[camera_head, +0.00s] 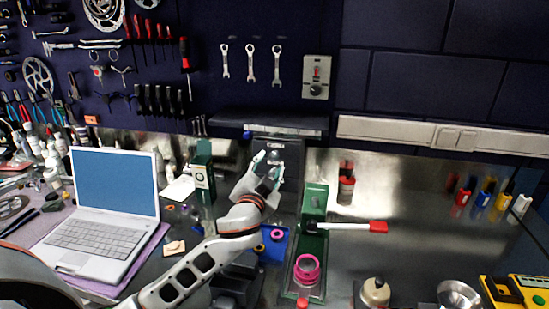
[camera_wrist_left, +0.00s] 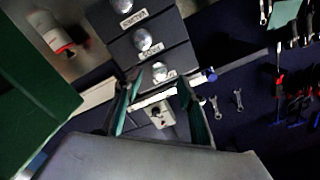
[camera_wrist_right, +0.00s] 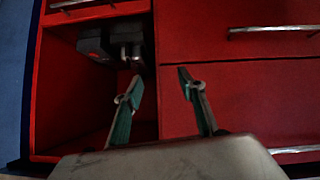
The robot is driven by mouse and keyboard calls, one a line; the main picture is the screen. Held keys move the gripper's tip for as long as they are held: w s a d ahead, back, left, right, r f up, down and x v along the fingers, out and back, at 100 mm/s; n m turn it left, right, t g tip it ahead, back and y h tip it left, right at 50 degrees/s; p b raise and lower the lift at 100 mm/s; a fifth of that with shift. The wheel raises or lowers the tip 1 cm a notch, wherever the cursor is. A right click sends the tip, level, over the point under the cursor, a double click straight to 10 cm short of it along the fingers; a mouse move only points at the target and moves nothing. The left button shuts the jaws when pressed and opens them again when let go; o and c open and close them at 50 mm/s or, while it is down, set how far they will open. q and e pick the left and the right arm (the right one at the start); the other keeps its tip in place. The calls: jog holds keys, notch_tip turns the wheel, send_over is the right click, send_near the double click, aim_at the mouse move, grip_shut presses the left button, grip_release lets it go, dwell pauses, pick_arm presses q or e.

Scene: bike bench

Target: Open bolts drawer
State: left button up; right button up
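A small dark drawer unit (camera_head: 290,150) stands at the back of the bench, under the shelf. My left gripper (camera_head: 268,168) is in front of the unit. Its fingers are apart and empty in the left wrist view (camera_wrist_left: 157,92), with the knob nearest the shelf (camera_wrist_left: 160,71) showing between them. My right gripper (camera_wrist_right: 160,80) is open and empty, facing a red cabinet.
A dark shelf (camera_head: 265,121) overhangs the unit. A laptop (camera_head: 110,210) is at the left. The red cabinet (camera_wrist_right: 235,100) has an open bay.

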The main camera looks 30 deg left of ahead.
aim_at(274, 158)
pick_arm(q)
jog(key=shift+x, duration=2.25)
pick_arm(e)
jog(key=shift+s+d, duration=0.1)
jog(key=shift+d, duration=0.35)
pick_arm(q)
jog(key=shift+d, duration=0.1)
jog(key=shift+c, duration=0.5)
grip_shut()
pick_arm(e)
jog(key=shift+a, duration=0.1)
pick_arm(q)
jog(key=shift+f, duration=0.1)
